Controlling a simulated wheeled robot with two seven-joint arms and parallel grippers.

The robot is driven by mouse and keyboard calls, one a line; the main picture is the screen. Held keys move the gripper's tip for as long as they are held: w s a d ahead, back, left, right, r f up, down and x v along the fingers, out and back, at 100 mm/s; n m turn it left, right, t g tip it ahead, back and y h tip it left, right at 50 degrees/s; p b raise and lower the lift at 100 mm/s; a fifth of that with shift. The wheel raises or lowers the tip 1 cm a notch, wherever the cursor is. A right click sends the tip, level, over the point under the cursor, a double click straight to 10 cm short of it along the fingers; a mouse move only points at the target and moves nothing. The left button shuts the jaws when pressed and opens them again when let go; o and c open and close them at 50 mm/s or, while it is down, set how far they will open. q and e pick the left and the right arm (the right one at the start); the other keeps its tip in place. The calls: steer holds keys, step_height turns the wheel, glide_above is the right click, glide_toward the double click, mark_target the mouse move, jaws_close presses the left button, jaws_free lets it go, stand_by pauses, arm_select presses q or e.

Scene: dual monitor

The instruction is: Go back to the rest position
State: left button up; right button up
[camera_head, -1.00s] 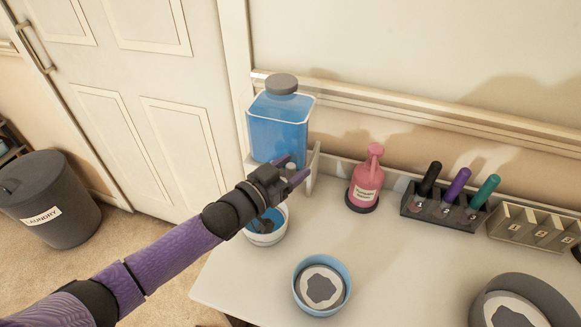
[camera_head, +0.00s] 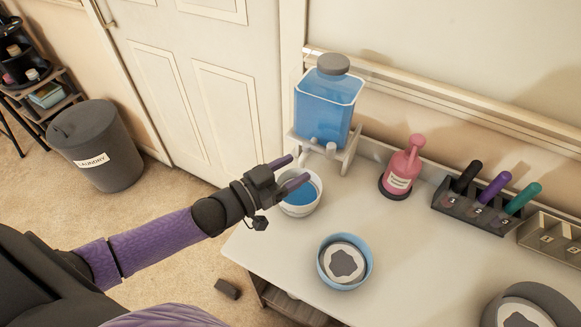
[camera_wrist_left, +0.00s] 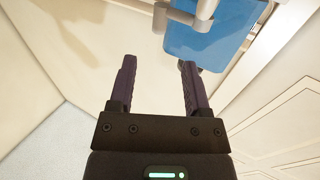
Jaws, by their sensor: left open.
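My left gripper (camera_head: 292,174) is open and empty in the head view. Its purple fingers are over or in front of the white bowl (camera_head: 302,210) that holds blue liquid; the height gap is hard to tell. In the left wrist view the two fingers (camera_wrist_left: 157,85) are spread apart with nothing between them. The blue dispenser tank (camera_head: 325,108) with a grey cap stands on a white stand just beyond the gripper, and it also shows at the top of the left wrist view (camera_wrist_left: 210,35). My right gripper is not in view.
A pink pump bottle (camera_head: 402,168), a marker rack (camera_head: 475,210), a numbered holder (camera_head: 553,240) and a blue bowl with a grey-white disc (camera_head: 345,262) stand on the white table (camera_head: 420,270).

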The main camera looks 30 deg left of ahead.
arm_select(q)
steer(key=s+d+f+n+g+y, duration=0.2)
steer(key=s+d+f+g+y, duration=0.2)
steer(key=s+d+f+g, duration=0.15)
steer(key=s+a+n+g+y, duration=0.3)
steer(key=s+g, duration=0.4)
steer(key=s, duration=0.8)
step_height(320, 180, down, 18)
steer(key=s+r+m+g+y, duration=0.1)
steer(key=s+m+g, duration=0.1)
steer(key=s+a+f, duration=0.3)
steer(key=s+f, duration=0.9)
steer(key=s, duration=0.2)
steer(key=shift+a+g+y, duration=0.15)
steer(key=shift+g+y, duration=0.15)
steer(key=shift+g, duration=0.15)
